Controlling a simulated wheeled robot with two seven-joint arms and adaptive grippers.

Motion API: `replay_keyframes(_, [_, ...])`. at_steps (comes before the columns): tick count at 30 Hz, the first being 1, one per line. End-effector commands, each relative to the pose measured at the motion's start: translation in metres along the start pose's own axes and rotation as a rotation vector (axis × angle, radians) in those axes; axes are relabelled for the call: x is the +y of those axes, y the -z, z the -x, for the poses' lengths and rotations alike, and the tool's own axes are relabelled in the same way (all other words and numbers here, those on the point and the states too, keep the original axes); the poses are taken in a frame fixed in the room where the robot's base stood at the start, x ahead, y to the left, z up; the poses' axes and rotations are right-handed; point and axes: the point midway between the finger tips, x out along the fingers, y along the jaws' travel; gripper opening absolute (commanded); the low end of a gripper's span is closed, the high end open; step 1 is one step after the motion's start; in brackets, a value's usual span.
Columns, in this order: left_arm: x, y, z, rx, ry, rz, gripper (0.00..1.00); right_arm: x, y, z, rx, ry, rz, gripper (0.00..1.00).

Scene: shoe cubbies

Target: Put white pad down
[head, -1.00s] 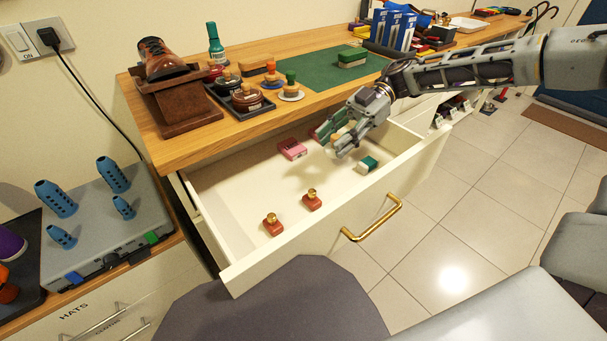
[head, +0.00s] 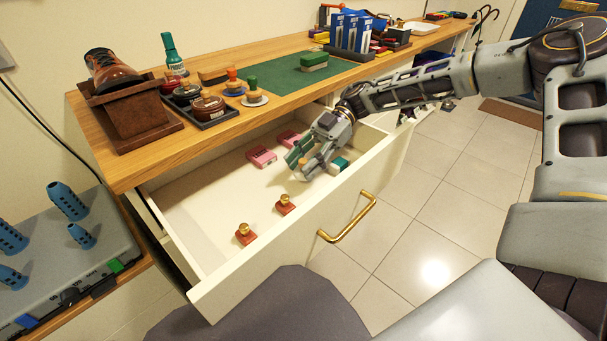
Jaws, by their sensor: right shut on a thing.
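My right gripper (head: 303,170) reaches down into the open white drawer (head: 205,195) from the right. It is shut on a small pale thing, probably the white pad (head: 303,162), which the fingers mostly hide. I cannot tell whether it touches the drawer floor. A green and white pad (head: 338,165) lies just right of the fingers. Pink pads (head: 261,156) lie to the left of and behind the gripper. My left gripper is not in view.
Two reddish stamps with brass knobs (head: 285,205) stand near the drawer front. The drawer's left part is clear. The wooden top (head: 160,160) above carries a shoe on a stand (head: 112,75), a dark tray of tins and a green mat (head: 285,82).

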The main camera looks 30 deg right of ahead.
Motion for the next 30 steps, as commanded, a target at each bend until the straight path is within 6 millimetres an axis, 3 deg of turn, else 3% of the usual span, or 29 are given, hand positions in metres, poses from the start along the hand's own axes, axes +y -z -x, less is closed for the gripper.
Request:
replay_keyframes(5, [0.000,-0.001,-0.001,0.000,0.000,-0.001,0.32,0.000,-0.003,-0.001,0.000,0.000,-0.001,0.23])
replay_keyframes(16, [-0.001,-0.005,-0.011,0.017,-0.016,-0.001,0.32,0.000,-0.032,-0.013,0.001,0.000,-0.002,0.23])
replay_keyframes(30, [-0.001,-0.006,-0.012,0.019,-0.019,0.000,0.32,0.000,-0.036,-0.015,0.000,0.000,0.000,0.23])
